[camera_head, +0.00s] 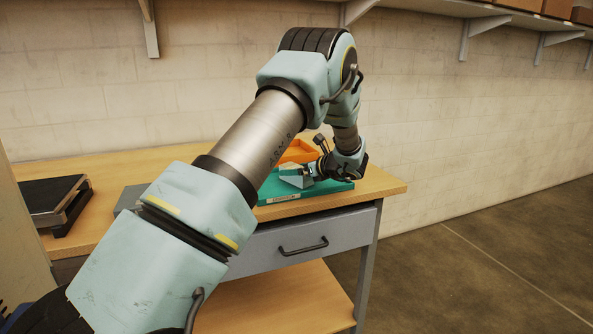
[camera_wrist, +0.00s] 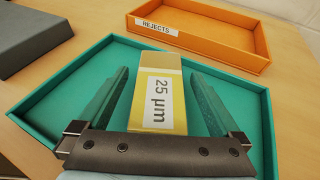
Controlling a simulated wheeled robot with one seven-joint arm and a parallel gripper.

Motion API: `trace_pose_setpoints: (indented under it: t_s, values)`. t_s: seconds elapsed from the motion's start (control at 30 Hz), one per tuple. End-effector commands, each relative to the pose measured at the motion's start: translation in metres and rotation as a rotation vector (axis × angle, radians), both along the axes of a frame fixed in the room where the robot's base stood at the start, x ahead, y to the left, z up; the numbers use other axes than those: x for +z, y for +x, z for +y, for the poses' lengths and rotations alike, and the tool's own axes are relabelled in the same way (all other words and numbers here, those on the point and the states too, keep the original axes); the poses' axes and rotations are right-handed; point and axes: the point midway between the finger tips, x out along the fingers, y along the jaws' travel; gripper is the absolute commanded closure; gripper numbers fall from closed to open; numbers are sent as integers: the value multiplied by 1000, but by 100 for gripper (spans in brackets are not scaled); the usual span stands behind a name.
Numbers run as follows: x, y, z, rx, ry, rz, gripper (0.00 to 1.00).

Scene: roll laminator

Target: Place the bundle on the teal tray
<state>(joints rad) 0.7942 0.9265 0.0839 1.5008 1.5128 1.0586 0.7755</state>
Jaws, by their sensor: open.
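The bundle (camera_wrist: 157,85), a pale block with a yellow band and a "25 µm" label, is over the floor of the teal tray (camera_wrist: 40,110) in the wrist view. It appears to rest there. My gripper (camera_wrist: 158,74) is open, with one finger on each side of the bundle and a visible gap on both sides. In the head view the teal tray (camera_head: 335,187) lies on the bench near its right end, with my gripper (camera_head: 308,172) low over it. The arm partly hides the tray there.
An orange tray labelled "REJECTS" (camera_wrist: 205,38) stands just behind the teal tray. A dark grey block (camera_wrist: 30,38) lies left of it in the wrist view. A black scale-like device (camera_head: 52,200) is at the bench's left. A closed drawer (camera_head: 300,245) is below the bench top.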

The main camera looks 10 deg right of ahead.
Motion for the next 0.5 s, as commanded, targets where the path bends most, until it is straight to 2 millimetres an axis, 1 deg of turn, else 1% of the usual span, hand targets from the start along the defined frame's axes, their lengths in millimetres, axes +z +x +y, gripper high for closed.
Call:
trace_pose_setpoints:
  t_s: [0.17, 0.3, 0.5]
  values:
    - [8, -21, -13, -4, -1, -2, 0]
    - [18, -46, -28, -4, -1, -1, 0]
    - [32, -78, -45, -3, -1, -1, 0]
